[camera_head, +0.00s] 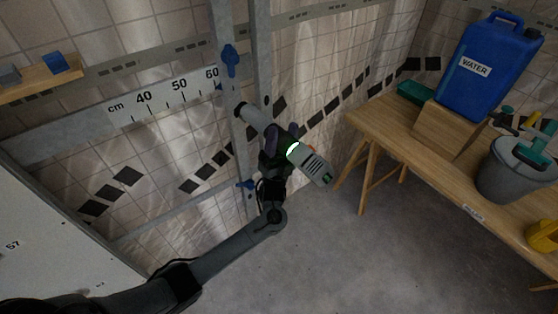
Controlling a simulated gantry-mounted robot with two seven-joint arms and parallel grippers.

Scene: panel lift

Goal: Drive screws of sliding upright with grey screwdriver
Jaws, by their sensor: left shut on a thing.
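My left gripper (278,152) is shut on the grey screwdriver (317,168), a thick grey tool with a green light ring. The tool is tilted, and its front end (252,114) points up and left at the sliding upright (239,92). Whether the tip touches a screw cannot be told. The sliding upright is a grey vertical rail with a blue knob (230,58) near its top and a blue knob (246,185) lower down. It stands just right of the 60 mark on the cm scale (165,95). My right gripper is not in view.
A wooden table (377,122) on the right holds a blue water canister (487,70) on a wooden block (447,130), a green tray (415,92) and a grey bucket (503,178) with tools. A white panel (45,245) is at lower left. The floor between is clear.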

